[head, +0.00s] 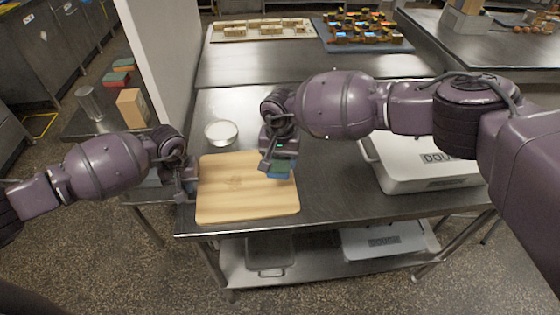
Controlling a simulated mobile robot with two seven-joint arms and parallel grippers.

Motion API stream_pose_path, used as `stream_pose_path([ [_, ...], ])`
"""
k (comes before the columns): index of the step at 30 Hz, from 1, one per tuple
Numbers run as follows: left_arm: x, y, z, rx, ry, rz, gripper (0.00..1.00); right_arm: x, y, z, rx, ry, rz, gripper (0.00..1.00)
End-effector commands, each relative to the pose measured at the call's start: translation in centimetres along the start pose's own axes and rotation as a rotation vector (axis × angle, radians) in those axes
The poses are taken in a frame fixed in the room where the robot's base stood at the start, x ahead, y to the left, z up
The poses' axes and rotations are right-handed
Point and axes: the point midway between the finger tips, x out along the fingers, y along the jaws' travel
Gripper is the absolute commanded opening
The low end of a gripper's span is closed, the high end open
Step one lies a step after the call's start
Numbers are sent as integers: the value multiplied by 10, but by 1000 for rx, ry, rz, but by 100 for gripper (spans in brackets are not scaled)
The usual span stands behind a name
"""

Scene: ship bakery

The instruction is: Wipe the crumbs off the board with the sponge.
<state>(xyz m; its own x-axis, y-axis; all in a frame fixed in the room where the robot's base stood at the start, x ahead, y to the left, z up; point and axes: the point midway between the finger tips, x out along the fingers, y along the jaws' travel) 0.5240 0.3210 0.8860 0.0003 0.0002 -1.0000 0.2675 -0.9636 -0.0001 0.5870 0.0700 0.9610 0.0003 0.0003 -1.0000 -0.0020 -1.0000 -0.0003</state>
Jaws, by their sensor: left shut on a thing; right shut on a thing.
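The wooden board (248,204) lies on the steel table near its front left corner. A faint darker patch shows near the board's middle; I cannot make out single crumbs. My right gripper (278,158) is over the board's right back part, shut on the sponge (281,170), which is blue-green. The sponge is partly hidden by the gripper, and I cannot tell whether it touches the board. My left gripper (187,188) is at the board's left edge, shut on the board.
A white bowl (221,133) stands behind the board. A white lidded dough box (415,176) stands to the right on the steel table (330,205). Trays of pastries (262,31) and small items are at the back. Bare table lies between board and box.

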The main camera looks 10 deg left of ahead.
Motion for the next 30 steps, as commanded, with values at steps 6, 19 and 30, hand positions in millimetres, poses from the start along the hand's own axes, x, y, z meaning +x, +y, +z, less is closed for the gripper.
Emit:
stream_pose_path([
  [6,0,0,0,0,0,-1,20,0,0,0,0,0,0,38],
  [19,-1,0,0,0,1,0,39,0,0,0,0,0,0,38],
  [30,-53,-1,-1,2,4,-1,39,4,0,0,0,0,0,38],
])
